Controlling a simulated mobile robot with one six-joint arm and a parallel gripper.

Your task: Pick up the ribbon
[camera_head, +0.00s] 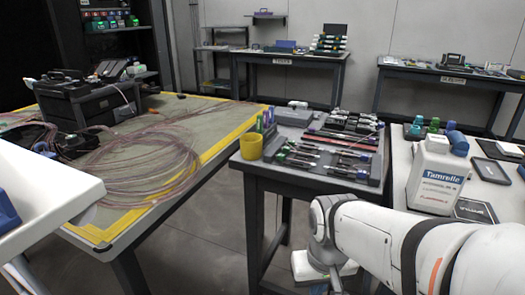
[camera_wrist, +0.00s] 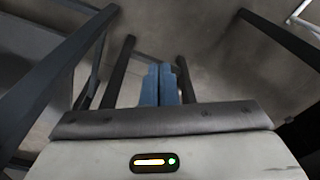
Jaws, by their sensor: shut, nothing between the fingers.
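Loose coils of thin pinkish fibre (camera_head: 135,180) lie on the grey mat of the left table; I cannot tell whether the ribbon is among them. A thin pinkish strand also seems to cross the tool tray (camera_head: 374,183) on the middle table, too small to make out. My gripper (camera_wrist: 169,72) shows in the wrist view with its two blue fingers shut and empty. It points toward bare grey floor and dark table legs, with no ribbon near it. In the head view my arm reaches in from the lower right, and the gripper itself does not show.
The middle table (camera_head: 255,167) also carries a yellow cup (camera_head: 251,147) at its left edge. A white bottle (camera_head: 437,177) stands on the right table, behind my arm. A white bin (camera_head: 45,195) is at the left. Open floor lies between the left and middle tables.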

